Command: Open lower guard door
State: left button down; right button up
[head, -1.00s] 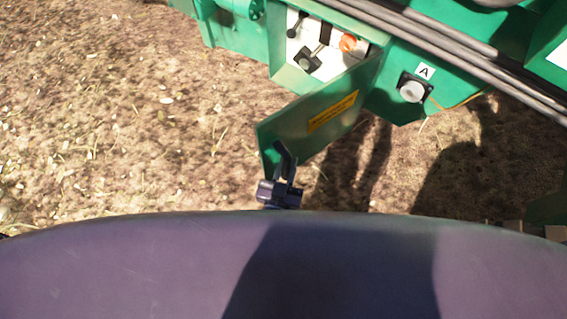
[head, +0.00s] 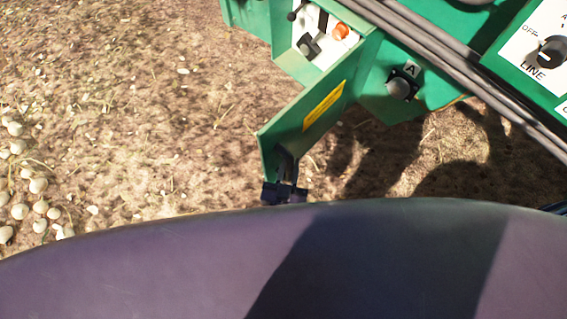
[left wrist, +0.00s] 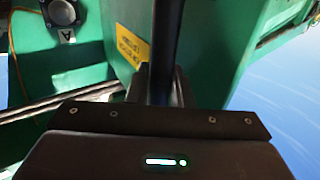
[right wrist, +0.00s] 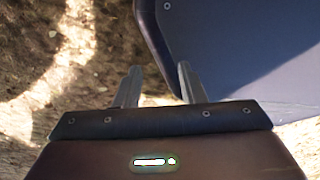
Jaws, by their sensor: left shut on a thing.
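The lower guard door (head: 300,123) is a green panel with a yellow label. In the head view it stands out from the machine at an angle, leaving the white control panel (head: 318,36) behind it uncovered. My left gripper (head: 285,162) is at the door's near lower end. In the left wrist view the left gripper (left wrist: 160,82) is shut on a dark upright bar (left wrist: 163,40), seemingly the door's handle, in front of the door (left wrist: 120,62). My right gripper (right wrist: 157,78) is open and empty over the ground, outside the head view.
The control panel has black levers and an orange knob (head: 341,31). A round knob (head: 398,88) marked A sits right of the door. A LINE switch (head: 551,51) is at the far right. Grey pipes (head: 440,55) cross the machine. Onions (head: 38,186) lie on the ground at left.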

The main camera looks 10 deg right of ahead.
pick_arm(q)
jog(key=shift+r, duration=0.1)
jog(key=c, duration=1.3)
grip_release()
jog(key=shift+c, duration=0.2)
pick_arm(e)
jog(key=shift+d, duration=0.75)
pick_arm(q)
jog(key=shift+s, duration=0.1)
jog(key=v, duration=0.6)
jog(key=shift+s+a, duration=0.1)
jog(key=shift+s, duration=0.05)
jog(key=shift+s+a, duration=0.15)
jog(key=shift+s, duration=0.5)
pick_arm(e)
jog(key=shift+a+f, duration=0.15)
jog(key=shift+a, duration=0.1)
